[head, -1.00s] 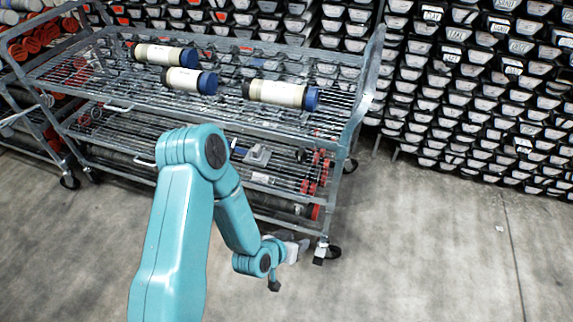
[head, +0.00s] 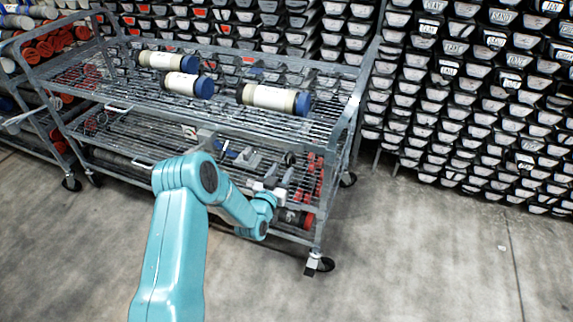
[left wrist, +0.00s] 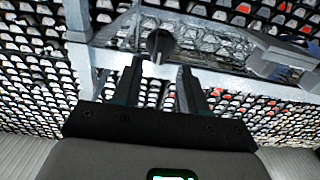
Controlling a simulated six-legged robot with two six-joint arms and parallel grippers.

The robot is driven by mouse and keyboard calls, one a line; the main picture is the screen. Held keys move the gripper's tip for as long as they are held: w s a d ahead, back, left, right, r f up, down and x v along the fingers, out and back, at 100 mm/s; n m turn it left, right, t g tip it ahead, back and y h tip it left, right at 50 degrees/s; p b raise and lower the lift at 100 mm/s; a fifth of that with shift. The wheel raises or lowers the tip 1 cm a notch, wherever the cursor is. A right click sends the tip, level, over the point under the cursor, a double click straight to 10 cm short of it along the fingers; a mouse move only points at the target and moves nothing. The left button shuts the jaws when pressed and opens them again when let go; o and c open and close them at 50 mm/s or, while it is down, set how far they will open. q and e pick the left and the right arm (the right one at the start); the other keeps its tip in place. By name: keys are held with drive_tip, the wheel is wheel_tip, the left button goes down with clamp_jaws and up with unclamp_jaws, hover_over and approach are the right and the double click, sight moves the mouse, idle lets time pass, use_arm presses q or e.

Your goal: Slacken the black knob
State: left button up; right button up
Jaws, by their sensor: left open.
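A round black knob (left wrist: 161,42) shows in the left wrist view, on a grey metal fixture, just beyond my fingertips. In the head view a small dark round shape on the lower shelf, likely the same knob (head: 290,158), sits near the end of my left arm. My left gripper (left wrist: 158,72) is open, with one finger on each side below the knob and nothing between them. It seems apart from the knob. In the head view the left gripper (head: 280,182) is at the lower shelf's front right. My right gripper is in neither view.
A grey wire-shelf cart (head: 345,115) stands ahead. White tubes with blue caps, such as this one (head: 272,98), lie on its top shelf, above the gripper's level. Grey fixtures (head: 248,160) lie on the lower shelf. Stacked trays (head: 470,90) fill the back. The floor (head: 420,260) is clear at right.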

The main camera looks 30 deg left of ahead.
sight(288, 162)
use_arm(q)
drive_tip(key=x, duration=0.2)
drive_tip(key=shift+w, duration=0.35)
drive_tip(key=shift+w+a, duration=0.2)
drive_tip(key=shift+w, duration=0.4)
drive_tip(key=shift+d, duration=0.1)
clamp_jaws()
